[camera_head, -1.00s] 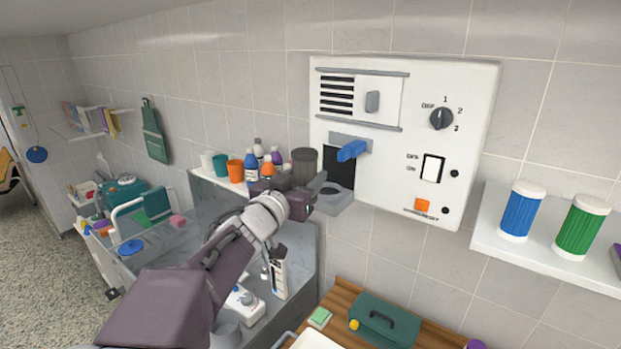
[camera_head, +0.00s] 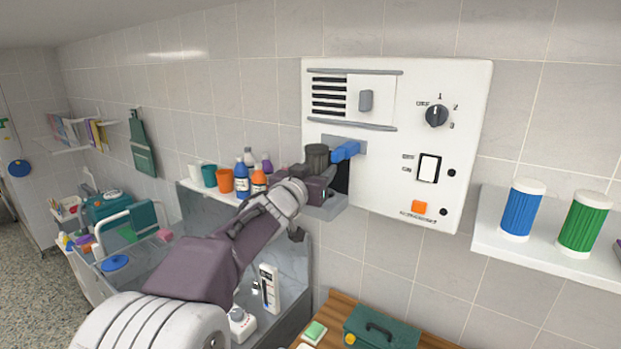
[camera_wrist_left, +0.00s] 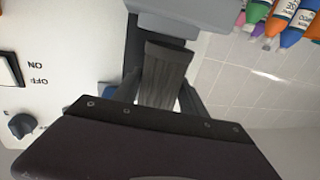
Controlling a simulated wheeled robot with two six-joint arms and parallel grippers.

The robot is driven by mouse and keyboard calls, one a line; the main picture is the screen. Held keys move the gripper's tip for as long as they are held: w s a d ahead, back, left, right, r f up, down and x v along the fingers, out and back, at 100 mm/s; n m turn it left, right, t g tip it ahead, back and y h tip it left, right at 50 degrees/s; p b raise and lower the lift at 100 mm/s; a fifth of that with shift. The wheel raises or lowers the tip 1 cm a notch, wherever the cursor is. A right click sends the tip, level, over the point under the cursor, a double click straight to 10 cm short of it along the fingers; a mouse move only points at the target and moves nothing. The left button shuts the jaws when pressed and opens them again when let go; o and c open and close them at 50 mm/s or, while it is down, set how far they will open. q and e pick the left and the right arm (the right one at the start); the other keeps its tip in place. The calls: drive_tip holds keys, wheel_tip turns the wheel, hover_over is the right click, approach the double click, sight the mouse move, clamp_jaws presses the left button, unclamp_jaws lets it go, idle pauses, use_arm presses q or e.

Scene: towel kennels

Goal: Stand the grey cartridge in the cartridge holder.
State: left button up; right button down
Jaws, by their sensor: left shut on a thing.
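The dark grey cartridge (camera_head: 317,156) is upright in my left gripper (camera_head: 322,178), which is shut on it. It also shows in the left wrist view (camera_wrist_left: 165,75), between the two fingers. The cartridge holder (camera_head: 327,208) is a light grey bracket low on the white wall unit, below the blue lever (camera_head: 346,150). In the upside-down wrist view the holder (camera_wrist_left: 180,12) lies just beyond the cartridge's lower end. I cannot tell whether they touch. My gripper and arm hide part of the holder. My right gripper is not in view.
The white unit (camera_head: 470,150) has a knob, a switch and an orange button. A left shelf (camera_head: 205,192) bears cups and bottles close to my left arm. A right shelf (camera_head: 500,240) bears a blue and a green canister. A green box (camera_head: 380,328) stands below.

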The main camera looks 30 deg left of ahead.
use_arm(q)
drive_tip(key=shift+w+d+f+b, duration=0.15)
drive_tip(key=shift+w+d+b, duration=0.15)
drive_tip(key=shift+w, duration=0.35)
drive_tip(key=shift+w+f+b, duration=0.45)
drive_tip(key=shift+f+b, duration=0.1)
drive_tip(key=shift+a+f+b, duration=0.15)
drive_tip(key=shift+f+b, duration=0.2)
drive_tip(key=shift+f, duration=0.1)
drive_tip(key=shift+s, duration=0.1)
drive_tip(key=o, duration=1.5)
